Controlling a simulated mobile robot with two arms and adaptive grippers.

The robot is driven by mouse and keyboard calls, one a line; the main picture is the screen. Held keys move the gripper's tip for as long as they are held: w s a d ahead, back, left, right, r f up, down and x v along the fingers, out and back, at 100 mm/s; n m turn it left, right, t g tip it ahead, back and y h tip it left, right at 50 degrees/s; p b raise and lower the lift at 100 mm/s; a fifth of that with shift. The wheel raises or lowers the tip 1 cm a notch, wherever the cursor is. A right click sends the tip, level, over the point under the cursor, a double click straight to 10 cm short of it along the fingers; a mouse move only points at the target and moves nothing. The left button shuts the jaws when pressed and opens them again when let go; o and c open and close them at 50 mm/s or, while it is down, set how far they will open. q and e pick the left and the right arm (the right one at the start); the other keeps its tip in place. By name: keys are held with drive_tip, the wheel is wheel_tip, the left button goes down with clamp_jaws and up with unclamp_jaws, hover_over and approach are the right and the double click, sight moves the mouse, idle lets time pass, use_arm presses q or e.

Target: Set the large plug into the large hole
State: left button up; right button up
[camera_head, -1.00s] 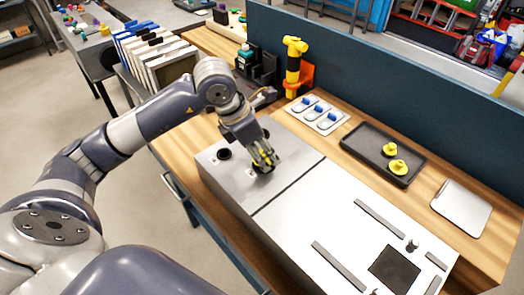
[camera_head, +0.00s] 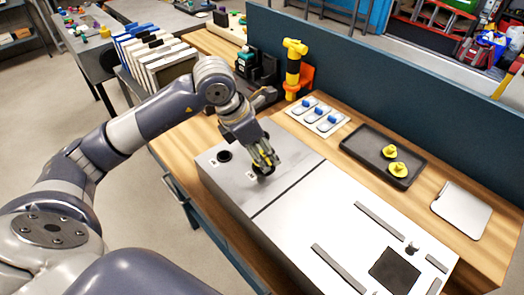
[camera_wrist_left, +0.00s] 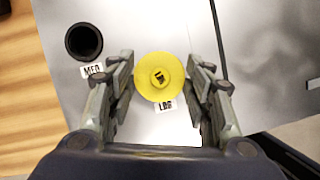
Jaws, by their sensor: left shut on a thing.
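The large plug (camera_wrist_left: 160,77), a round yellow disc with a small raised centre, sits between the fingers of my left gripper (camera_wrist_left: 160,92) in the left wrist view. My left gripper (camera_head: 264,164) is shut on it, low over the grey metal box (camera_head: 292,157) in the head view. The plug covers the spot beside the "LRG" label (camera_wrist_left: 165,103), so the large hole is mostly or fully hidden. I cannot tell whether the plug is above the hole or inside it. My right gripper is not in view.
The medium hole (camera_wrist_left: 83,42) is dark and empty beside the plug. Two yellow plugs (camera_head: 398,168) sit in a black tray (camera_head: 359,152) to the right. A white panel (camera_head: 330,222) with dark strips adjoins the box. A blue partition (camera_head: 400,100) runs behind the wooden table.

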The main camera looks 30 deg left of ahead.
use_arm(q)
drive_tip(key=shift+r, duration=0.2)
idle(0.6)
drive_tip(key=shift+r+p, duration=0.35)
drive_tip(key=shift+r, duration=0.25)
idle(1.0)
drive_tip(key=o, duration=0.4)
drive_tip(key=shift+o, duration=0.2)
drive_tip(key=shift+r, duration=0.1)
drive_tip(key=p+v, duration=0.4)
drive_tip(key=v, duration=0.6)
drive_tip(key=shift+s+a+r, duration=0.15)
drive_tip(key=shift+a+r, duration=0.05)
drive_tip(key=shift+r, duration=0.1)
